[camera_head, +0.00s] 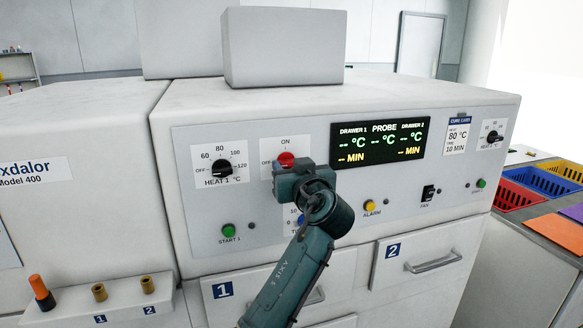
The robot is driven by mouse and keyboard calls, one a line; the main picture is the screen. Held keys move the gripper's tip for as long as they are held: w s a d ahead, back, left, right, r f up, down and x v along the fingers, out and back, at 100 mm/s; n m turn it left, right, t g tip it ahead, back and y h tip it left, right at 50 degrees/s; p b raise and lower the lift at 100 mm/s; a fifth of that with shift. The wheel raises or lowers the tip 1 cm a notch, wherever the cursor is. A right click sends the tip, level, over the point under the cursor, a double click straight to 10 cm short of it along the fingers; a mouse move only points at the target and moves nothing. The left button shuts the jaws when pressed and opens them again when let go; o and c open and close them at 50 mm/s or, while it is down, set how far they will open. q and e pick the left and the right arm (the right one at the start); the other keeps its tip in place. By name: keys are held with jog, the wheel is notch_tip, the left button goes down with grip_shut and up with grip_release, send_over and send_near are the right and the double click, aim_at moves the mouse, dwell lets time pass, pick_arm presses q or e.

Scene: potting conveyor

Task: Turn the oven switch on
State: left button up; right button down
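The oven switch is a red round knob (286,158) on the oven's front panel, under an ON label with part of an OFF label to its left. The display (378,143) is lit and shows dashes for drawer 1, probe and drawer 2.
A HEAT 1 dial (224,170) and a green START 1 button (228,230) are left of the switch. A yellow alarm button (369,206) and black fan switch (428,193) are to the right. Drawer handles (433,262) stick out below. Coloured crates (512,196) stand at far right.

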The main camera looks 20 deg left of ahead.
pick_arm(q)
jog(key=c, duration=0.6)
jog(key=shift+o, duration=0.2)
jog(key=shift+m, duration=0.3)
jog(key=m, duration=0.3)
jog(key=shift+b, duration=0.3)
jog(key=m, duration=0.9)
jog(key=shift+m+p, duration=0.3)
jog(key=shift+m, duration=2.4)
jog(key=shift+f, duration=0.1)
jog(key=o, duration=1)
